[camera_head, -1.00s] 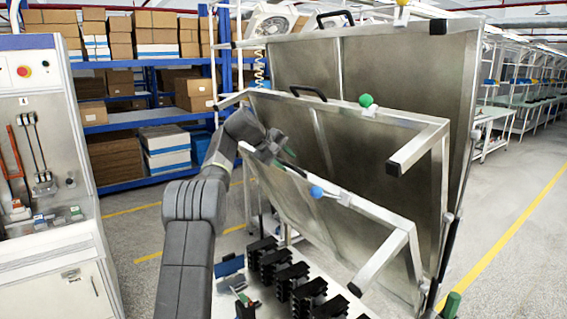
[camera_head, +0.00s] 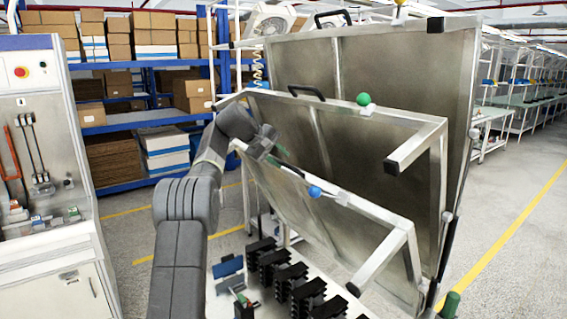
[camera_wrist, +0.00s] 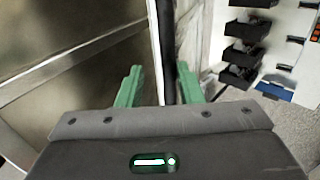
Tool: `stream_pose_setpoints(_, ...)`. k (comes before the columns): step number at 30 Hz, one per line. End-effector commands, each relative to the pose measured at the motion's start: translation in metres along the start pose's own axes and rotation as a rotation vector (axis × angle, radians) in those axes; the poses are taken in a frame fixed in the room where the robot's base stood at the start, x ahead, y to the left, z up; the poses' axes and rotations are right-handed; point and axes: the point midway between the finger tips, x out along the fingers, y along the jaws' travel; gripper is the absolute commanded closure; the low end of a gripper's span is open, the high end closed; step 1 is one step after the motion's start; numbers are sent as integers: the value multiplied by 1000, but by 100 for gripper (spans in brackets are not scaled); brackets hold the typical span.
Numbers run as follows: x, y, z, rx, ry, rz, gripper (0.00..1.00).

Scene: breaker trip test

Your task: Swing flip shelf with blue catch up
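The front flip shelf (camera_head: 335,214) is a metal panel in a pale frame, tilted steeply up with its legs sticking out toward the front right. Its blue catch (camera_head: 314,191) is a round blue knob on the shelf's upper edge. My gripper (camera_head: 275,159) is at the upper left edge of this shelf. In the wrist view, its green fingers (camera_wrist: 160,88) stand apart on either side of a dark bar (camera_wrist: 168,50) beside the shelf's pale edge. A gap shows by the left finger; the bar is close to the right finger. The handle is mostly hidden in the head view.
A second raised shelf with a green catch (camera_head: 363,99) stands right behind, and a taller metal panel (camera_head: 400,60) behind that. Below are black bins (camera_head: 290,278) and a blue bin (camera_head: 228,267). A control cabinet (camera_head: 50,180) stands left.

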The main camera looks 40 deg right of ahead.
Motion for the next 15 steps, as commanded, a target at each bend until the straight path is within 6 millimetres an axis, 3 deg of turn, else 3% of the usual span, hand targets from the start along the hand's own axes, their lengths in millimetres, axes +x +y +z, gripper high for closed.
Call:
stream_pose_setpoints(6, -54, 1, -1, 1, 5, 3, 68)
stream_pose_setpoints(15, -102, 1, 0, 1, 1, 2, 68)
